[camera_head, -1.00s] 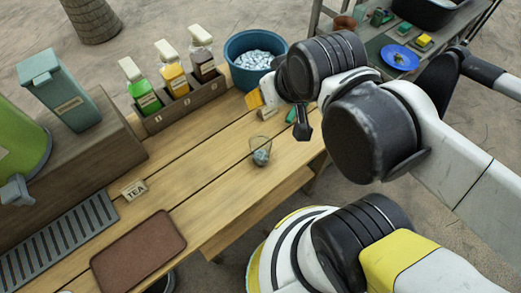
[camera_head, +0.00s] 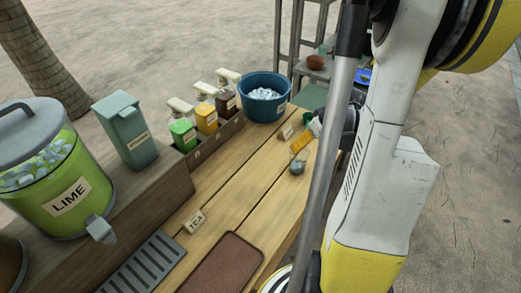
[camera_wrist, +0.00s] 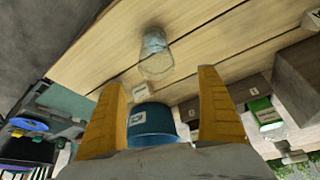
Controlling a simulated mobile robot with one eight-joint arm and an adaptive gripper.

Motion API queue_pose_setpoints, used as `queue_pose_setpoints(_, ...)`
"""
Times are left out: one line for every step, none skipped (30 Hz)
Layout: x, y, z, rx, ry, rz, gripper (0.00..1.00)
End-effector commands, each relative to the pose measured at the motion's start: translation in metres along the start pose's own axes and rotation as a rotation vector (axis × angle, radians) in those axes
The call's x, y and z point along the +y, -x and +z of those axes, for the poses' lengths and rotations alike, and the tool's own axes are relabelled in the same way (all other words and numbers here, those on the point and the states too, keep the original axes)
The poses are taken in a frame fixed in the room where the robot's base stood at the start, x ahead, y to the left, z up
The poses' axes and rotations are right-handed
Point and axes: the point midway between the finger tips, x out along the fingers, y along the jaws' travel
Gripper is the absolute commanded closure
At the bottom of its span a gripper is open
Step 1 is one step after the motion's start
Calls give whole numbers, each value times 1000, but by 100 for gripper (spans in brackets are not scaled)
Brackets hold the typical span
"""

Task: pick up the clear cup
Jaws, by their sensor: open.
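The clear cup (camera_head: 297,168) stands on the wooden table near its right edge in the head view, with something bluish-grey in it. In the wrist view the cup (camera_wrist: 156,62) shows beyond the fingertips, roughly midway between them. My gripper (camera_wrist: 163,80) is open with its two orange fingers apart and nothing between them. In the head view an orange finger of my gripper (camera_head: 302,140) shows just behind the cup; the rest is mostly hidden by my arm.
A blue tub (camera_head: 263,107) of ice stands at the table's back. A bottle rack (camera_head: 214,140), lime dispenser (camera_head: 66,195), TEA card (camera_head: 195,221), drip grate (camera_head: 145,268) and brown mat (camera_head: 225,265) lie to the left. A blank-looking small card (camera_head: 286,132) stands behind the cup.

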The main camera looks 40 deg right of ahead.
Motion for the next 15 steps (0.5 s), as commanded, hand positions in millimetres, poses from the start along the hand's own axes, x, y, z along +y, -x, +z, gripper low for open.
queue_pose_setpoints(7,-4,5,0,-3,0,14)
queue_pose_setpoints(9,-6,6,0,-2,-1,14)
queue_pose_setpoints(11,-11,8,0,-2,-2,14)
queue_pose_setpoints(11,-15,9,0,-1,-3,14)
queue_pose_setpoints(12,-20,10,0,-1,-3,14)
queue_pose_setpoints(12,-27,10,0,0,-3,14)
queue_pose_setpoints(11,-33,10,0,1,-3,14)
queue_pose_setpoints(11,-38,10,0,1,-3,14)
queue_pose_setpoints(11,-45,10,0,0,-3,14)
queue_pose_setpoints(11,-49,10,0,0,-3,14)
queue_pose_setpoints(11,-53,9,0,0,-3,14)
queue_pose_setpoints(11,-58,9,0,-1,-3,14)
queue_pose_setpoints(11,-60,9,0,-1,-3,14)
queue_pose_setpoints(11,-62,9,0,0,-3,14)
queue_pose_setpoints(11,-63,9,0,-1,-3,14)
